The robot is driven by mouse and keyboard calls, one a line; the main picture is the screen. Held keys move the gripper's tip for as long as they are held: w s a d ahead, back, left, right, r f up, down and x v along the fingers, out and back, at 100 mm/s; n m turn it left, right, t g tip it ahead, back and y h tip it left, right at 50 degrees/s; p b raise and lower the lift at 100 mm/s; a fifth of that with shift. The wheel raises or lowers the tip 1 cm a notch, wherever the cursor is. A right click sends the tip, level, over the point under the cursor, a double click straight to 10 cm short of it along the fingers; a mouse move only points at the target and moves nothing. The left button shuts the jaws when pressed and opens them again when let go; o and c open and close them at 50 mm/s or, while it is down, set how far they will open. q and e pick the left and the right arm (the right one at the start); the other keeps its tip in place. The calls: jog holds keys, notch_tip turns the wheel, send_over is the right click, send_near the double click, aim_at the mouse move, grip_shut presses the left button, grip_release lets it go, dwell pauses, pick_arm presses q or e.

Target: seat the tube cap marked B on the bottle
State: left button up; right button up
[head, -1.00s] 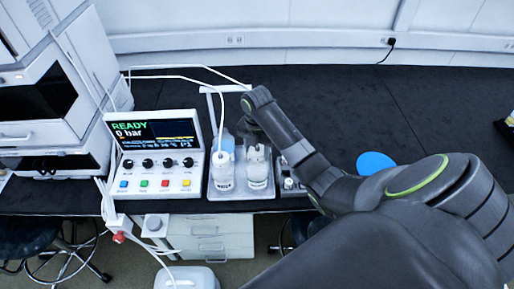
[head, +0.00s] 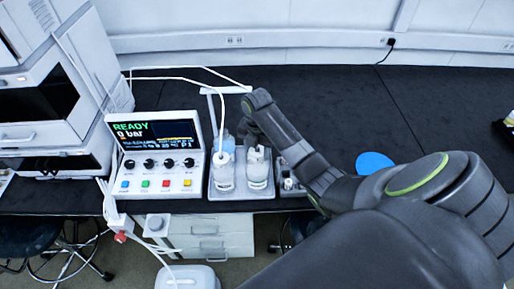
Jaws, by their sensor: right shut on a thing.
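My right gripper (head: 256,151) reaches in from the right and points down over the right-hand of two clear bottles (head: 258,177) in a grey tray (head: 241,194). It is shut on a small pale thing at that bottle's mouth, probably the tube cap. Its marking is not legible, and the fingers and arm hide most of it. I cannot tell whether the cap touches the bottle neck. The left-hand bottle (head: 222,178) has a white cap (head: 221,158) on top with a white tube rising from it. My left gripper is not in view.
A pump unit (head: 153,155) with a READY screen, knobs and coloured buttons stands left of the tray. A white stand bar (head: 226,89) and tubing rise behind the bottles. A blue disc (head: 375,162) lies to the right. The dark bench top (head: 330,97) behind is clear.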

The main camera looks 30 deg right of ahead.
jog(key=shift+f, duration=0.2)
dwell(0.4)
jog(key=shift+f+b, duration=0.4)
jog(key=shift+f, duration=0.4)
jog(key=shift+f, duration=0.2)
jog(key=shift+f, duration=0.25)
jog(key=o, duration=1.5)
jog(key=shift+c, duration=0.2)
jog(key=shift+r, duration=0.1)
